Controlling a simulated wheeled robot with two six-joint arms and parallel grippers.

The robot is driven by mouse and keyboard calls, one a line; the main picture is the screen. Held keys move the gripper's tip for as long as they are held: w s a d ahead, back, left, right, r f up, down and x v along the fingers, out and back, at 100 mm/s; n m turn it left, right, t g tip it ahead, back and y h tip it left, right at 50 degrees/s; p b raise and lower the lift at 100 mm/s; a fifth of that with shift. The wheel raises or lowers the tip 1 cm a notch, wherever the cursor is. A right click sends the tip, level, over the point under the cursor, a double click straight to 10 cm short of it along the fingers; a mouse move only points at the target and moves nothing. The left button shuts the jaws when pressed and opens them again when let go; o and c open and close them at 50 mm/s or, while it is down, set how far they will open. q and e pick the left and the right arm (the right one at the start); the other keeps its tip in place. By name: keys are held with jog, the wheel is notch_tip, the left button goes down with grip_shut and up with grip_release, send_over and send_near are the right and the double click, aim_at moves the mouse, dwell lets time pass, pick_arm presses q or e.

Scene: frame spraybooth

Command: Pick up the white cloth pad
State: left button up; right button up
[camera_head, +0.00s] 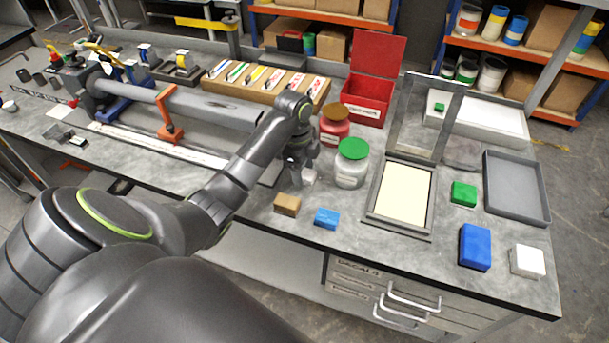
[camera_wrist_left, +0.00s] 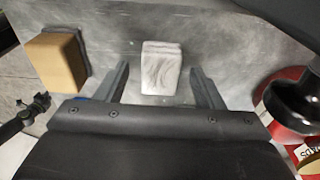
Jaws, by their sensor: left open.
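The white cloth pad (camera_wrist_left: 161,67) lies on the grey bench top and shows creases on its face in the left wrist view. In the head view the pad (camera_head: 310,177) is small and partly hidden by my left gripper (camera_head: 299,176). My left gripper (camera_wrist_left: 159,84) is open, pointing down, with a finger to each side of the pad in the wrist view. Gaps show between the pad and both fingers. Whether the fingertips are level with the pad I cannot tell. My right gripper is not in view.
A tan block (camera_head: 287,204) and a light blue block (camera_head: 327,218) lie in front of the pad. A green-lidded jar (camera_head: 351,166) and a red jar (camera_head: 335,127) stand close to its right. A separate white block (camera_head: 527,261) lies at the bench's right corner.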

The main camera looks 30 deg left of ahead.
aim_at(304, 172)
pick_arm(q)
jog(key=c, duration=1.1)
jog(key=shift+o, duration=0.2)
jog(key=shift+r, duration=0.1)
jog(key=shift+r, duration=0.55)
notch_tip(304, 172, up, 9)
jog(key=p, duration=0.6)
jog(key=shift+f, duration=0.15)
